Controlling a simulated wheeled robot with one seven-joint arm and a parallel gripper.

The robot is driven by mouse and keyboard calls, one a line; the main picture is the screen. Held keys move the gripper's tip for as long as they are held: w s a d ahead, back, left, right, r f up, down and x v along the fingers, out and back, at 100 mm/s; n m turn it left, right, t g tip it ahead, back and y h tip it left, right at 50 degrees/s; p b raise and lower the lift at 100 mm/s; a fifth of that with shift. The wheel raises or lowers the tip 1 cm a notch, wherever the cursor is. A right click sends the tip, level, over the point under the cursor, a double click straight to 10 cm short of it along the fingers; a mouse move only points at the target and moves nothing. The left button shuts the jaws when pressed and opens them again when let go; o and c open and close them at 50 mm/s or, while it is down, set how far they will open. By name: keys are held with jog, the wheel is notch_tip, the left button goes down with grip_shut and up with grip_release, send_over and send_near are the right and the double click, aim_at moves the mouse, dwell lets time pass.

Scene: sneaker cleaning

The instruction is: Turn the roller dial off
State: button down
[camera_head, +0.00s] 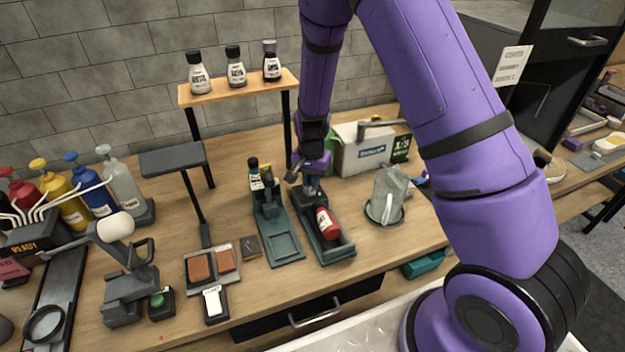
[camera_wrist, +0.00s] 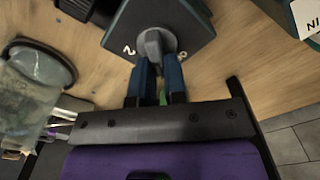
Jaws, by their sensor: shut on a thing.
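In the wrist view, a grey round knob, the dial (camera_wrist: 155,42), sits on a dark plate (camera_wrist: 190,22) with a "2" on its left and another mark on its right. My gripper (camera_wrist: 156,72) has its two blue-grey fingers closed on the near side of the knob. Which mark the knob points to cannot be told. In the head view, my gripper (camera_head: 305,172) reaches down at the back end of a dark green tray unit (camera_head: 333,250) that holds a red bottle (camera_head: 327,223). The dial itself is mostly hidden there by my gripper.
A second green stand (camera_head: 287,245) is close on the left. A white box (camera_head: 358,150) stands behind on the right, and a grey-green pouch (camera_head: 388,188) sits to the right. A wooden shelf (camera_head: 238,90) with three small bottles rises behind.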

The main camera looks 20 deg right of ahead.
jog(key=n, duration=0.3)
jog(key=shift+w+a+n, duration=0.15)
jog(key=shift+a+n, duration=0.05)
jog(key=shift+n, duration=0.2)
jog(key=shift+a+n, duration=0.15)
jog(key=shift+n, duration=0.85)
jog(key=shift+a+n, duration=0.15)
jog(key=shift+n, duration=0.85)
jog(key=c, duration=1.2)
grip_release()
jog(key=shift+o, duration=0.2)
notch_tip(320, 180, up, 11)
jog(key=shift+f, duration=0.1)
